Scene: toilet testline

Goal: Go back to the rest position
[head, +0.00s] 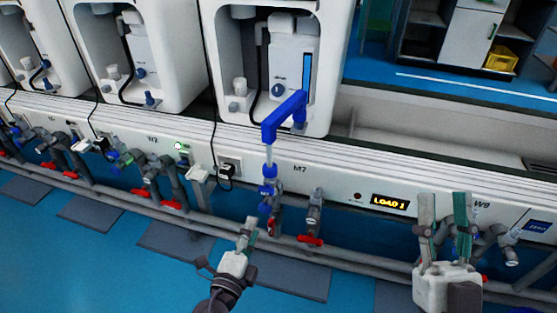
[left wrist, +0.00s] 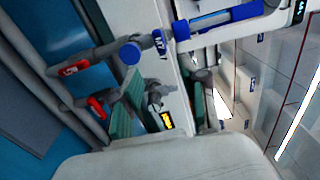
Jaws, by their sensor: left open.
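My left gripper (head: 247,232) is in front of the rail at station M7, just below the blue fitting (head: 268,190) and beside a red valve handle (head: 272,224). In the left wrist view its fingers (left wrist: 165,112) are apart, and I see nothing held between them. My right gripper (head: 445,218) is upright at the lower right, in front of the rail near W9. Its two green-padded fingers stand apart and nothing shows between them. A blue angled pipe (head: 284,116) runs from the white toilet unit (head: 335,50) down towards the blue fitting.
More white toilet units (head: 75,50) stand along the rail (head: 330,175) to the left. Grey pipes (head: 290,255) with red-handled valves run low along its front. A lit "LOAD 1" display (head: 390,202) is on the rail.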

